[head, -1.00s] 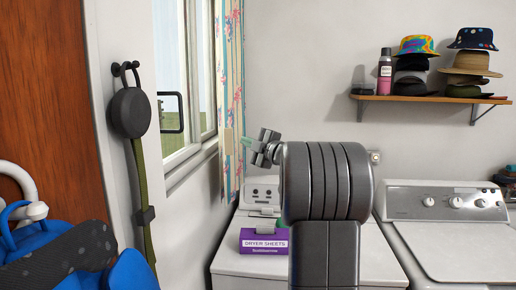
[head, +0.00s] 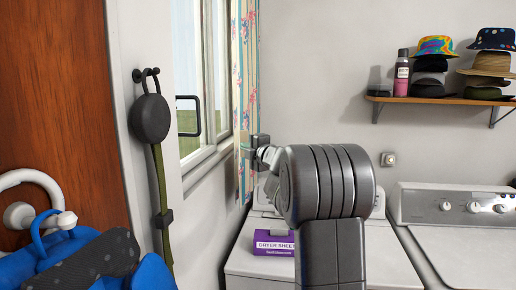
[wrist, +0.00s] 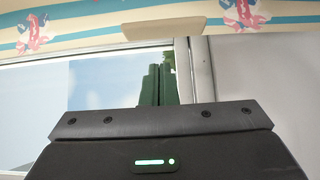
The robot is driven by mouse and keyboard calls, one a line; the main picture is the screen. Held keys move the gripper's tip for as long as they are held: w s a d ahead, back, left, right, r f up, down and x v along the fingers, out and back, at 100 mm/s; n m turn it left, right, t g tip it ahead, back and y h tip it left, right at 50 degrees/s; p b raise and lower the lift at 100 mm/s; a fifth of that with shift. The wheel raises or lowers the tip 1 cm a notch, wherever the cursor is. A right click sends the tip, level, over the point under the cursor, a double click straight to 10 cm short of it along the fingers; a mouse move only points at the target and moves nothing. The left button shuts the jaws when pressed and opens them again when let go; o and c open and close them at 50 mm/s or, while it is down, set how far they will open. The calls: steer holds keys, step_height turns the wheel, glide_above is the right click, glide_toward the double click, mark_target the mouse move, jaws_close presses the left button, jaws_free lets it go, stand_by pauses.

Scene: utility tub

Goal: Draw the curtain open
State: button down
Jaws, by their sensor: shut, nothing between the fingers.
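The floral curtain (head: 246,70) hangs bunched and narrow at the right end of the window in the head view. In the wrist view the curtain (wrist: 100,36) runs as a patterned band across the top. A plain beige tab (wrist: 165,27) shows at the curtain there. My gripper (head: 250,147) is at the curtain's right edge in the head view, overlapping it in the picture; I cannot tell whether they touch. In the wrist view its fingers (wrist: 159,84) are together and empty, pointing toward the curtain, with the beige tab just beyond the tips.
The window (head: 188,75) with a black handle is left of the curtain. A washer (head: 462,220) and a white machine with a purple dryer sheets box (head: 272,243) stand below. A hat shelf (head: 440,99) is on the wall. Blue bags (head: 70,262) hang at lower left.

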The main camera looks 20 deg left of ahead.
steer(key=shift+w+a+p, duration=0.25)
steer(key=shift+w+p, duration=0.1)
steer(key=shift+w, duration=0.6)
steer(key=shift+w+a+p, duration=0.2)
steer(key=shift+w+p, duration=0.15)
steer(key=shift+w, duration=0.6)
